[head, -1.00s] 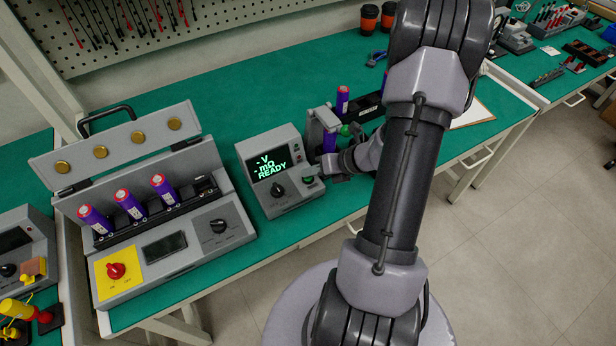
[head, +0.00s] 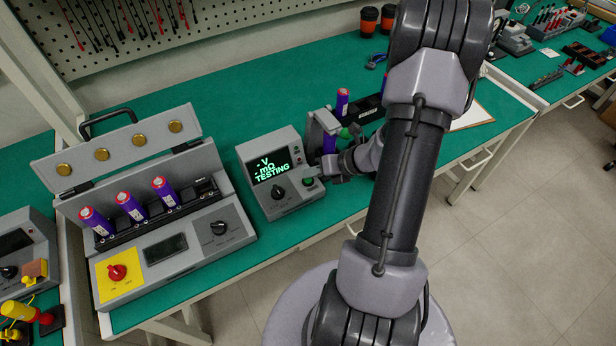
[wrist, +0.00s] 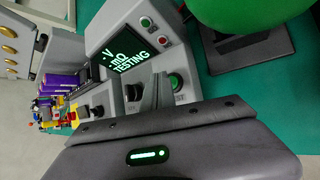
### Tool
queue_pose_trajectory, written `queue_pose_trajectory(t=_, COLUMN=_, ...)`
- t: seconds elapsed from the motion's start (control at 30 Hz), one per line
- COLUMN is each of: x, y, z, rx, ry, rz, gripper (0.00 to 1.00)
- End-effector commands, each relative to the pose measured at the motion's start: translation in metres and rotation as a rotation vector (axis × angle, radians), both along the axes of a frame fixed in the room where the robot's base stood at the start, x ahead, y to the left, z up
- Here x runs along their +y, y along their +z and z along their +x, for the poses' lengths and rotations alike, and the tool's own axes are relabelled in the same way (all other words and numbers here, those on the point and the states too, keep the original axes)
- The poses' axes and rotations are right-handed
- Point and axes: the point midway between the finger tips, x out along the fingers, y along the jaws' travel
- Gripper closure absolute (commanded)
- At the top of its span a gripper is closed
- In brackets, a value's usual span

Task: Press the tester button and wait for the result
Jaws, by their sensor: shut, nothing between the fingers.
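The tester (head: 262,151) is a grey box on the green bench. Its screen (head: 271,166) reads "- V, - mΩ, TESTING" in green. Its green button (head: 308,182) sits at the lower right of the front, beside a black knob (head: 278,192). My gripper (head: 319,174) is shut and empty, with its tip close to the button. From the head view I cannot tell whether it touches. In the wrist view the button (wrist: 176,81) shows just beyond the gripper's dark body, and the screen (wrist: 128,58) also reads "TESTING".
A purple cell (head: 329,143) stands by the grey stand right of the tester. Another purple cell (head: 342,101) stands behind it. Left is a grey charger (head: 228,240) with its lid open, holding three purple cells. The bench behind the tester is clear.

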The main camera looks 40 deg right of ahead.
Motion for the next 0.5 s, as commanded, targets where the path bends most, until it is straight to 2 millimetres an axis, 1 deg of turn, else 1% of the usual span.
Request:
queue_pose_trajectory(t=0.03, x=0.0, y=0.0056, z=0.0, rx=0.0, ry=0.0, rz=0.0, gripper=1.0)
queue_pose_trajectory(t=0.07, x=0.0001, y=0.0066, z=0.0, rx=0.0, ry=0.0, rz=0.0, gripper=1.0)
queue_pose_trajectory(t=0.37, x=0.0, y=0.0059, z=0.0, rx=0.0, ry=0.0, rz=0.0, gripper=1.0)
queue_pose_trajectory(t=0.5, x=0.0, y=0.0144, z=0.0001, rx=0.0, ry=0.0, rz=0.0, gripper=1.0)
